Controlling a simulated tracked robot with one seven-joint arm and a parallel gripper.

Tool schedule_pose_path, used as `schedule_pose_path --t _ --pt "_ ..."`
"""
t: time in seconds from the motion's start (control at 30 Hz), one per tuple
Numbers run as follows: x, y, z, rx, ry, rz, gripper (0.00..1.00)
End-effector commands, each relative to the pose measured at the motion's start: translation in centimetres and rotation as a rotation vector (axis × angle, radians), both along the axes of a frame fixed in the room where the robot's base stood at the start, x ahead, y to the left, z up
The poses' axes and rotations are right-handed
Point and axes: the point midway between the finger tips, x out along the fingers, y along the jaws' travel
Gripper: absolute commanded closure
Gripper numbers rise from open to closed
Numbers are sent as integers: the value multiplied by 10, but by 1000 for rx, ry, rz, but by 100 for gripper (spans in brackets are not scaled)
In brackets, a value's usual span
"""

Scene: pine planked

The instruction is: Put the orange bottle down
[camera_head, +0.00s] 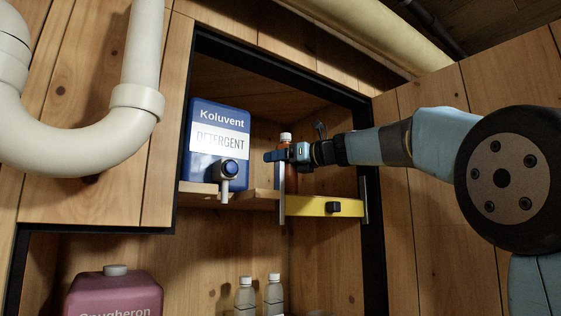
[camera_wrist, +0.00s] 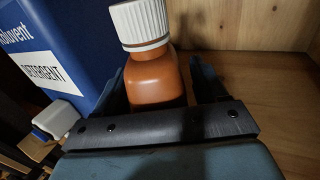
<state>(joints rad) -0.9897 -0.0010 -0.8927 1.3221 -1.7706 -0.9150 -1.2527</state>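The orange bottle (camera_head: 290,178) has a ribbed white cap and is upright in the upper compartment of the wooden cabinet, right of the blue detergent container. In the wrist view the bottle (camera_wrist: 155,78) is between the two fingers of my gripper (camera_wrist: 160,90), which appear closed against its sides. In the head view my gripper (camera_head: 291,153) reaches in from the right and covers the bottle's middle. The bottle's base is hidden, so I cannot tell whether it touches the shelf (camera_head: 255,199).
The blue detergent container (camera_head: 203,160) with a spout stands close on the left. A yellow level-like bar (camera_head: 315,206) crosses the shelf front. Clear bottles (camera_head: 273,295) and a pink container (camera_head: 113,296) are below. Bare shelf (camera_wrist: 270,95) shows right of my gripper.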

Motion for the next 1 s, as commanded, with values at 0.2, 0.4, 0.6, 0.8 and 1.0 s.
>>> schedule_pose_path --t 0.2,0.4,0.6,0.8,1.0 --pt "0 0 0 0 0 0 23" --pt "-3 -5 2 1 0 -1 23" --pt "-18 -28 3 3 -1 -1 23" --pt "-39 -61 2 2 0 -4 23" --pt "-56 -87 2 1 -1 -2 23"
